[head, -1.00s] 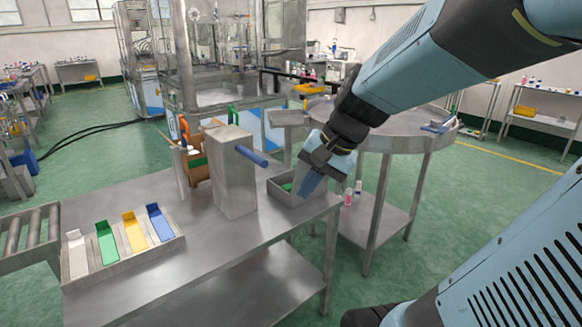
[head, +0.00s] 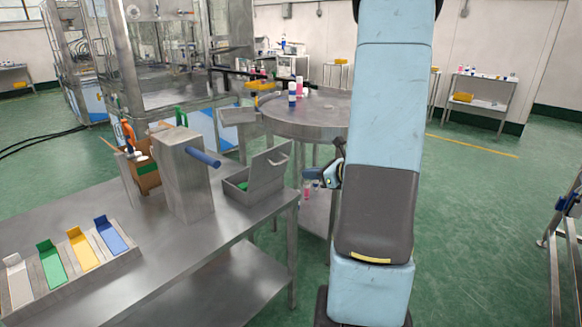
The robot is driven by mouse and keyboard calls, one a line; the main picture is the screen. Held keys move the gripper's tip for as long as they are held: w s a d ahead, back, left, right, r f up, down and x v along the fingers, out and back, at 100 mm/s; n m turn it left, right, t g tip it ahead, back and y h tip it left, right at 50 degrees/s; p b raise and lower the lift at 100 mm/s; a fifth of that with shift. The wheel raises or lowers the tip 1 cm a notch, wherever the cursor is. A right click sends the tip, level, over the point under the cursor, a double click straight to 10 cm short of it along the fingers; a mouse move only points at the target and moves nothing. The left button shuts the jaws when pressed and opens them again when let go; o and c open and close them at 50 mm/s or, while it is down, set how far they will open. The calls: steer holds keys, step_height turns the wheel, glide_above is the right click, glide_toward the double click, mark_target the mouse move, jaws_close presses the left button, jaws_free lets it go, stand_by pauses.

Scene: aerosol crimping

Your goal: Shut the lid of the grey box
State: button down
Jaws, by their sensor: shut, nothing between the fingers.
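The grey box (head: 236,188) sits on the metal table near its right end. Its lid (head: 267,172) stands open, raised on the box's right side, with a small handle on it. Something green shows inside the box. My gripper (head: 328,177) is to the right of the box, beyond the table's edge and apart from the lid. It is shut and empty. Much of it and of my wrist is hidden behind my own arm.
A grey metal block (head: 186,180) with a blue bar (head: 203,158) stands on the table (head: 150,245) left of the box. A cardboard box (head: 146,178) is behind it. Colored trays (head: 80,248) lie front left. A round table (head: 312,118) with cans stands behind.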

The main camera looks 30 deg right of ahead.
steer(key=w+a+f+m+h, duration=0.1)
steer(key=w+f, duration=0.2)
steer(key=w, duration=0.9)
steer(key=shift+w+a+m+t, duration=0.15)
steer(key=shift+m+t, duration=0.25)
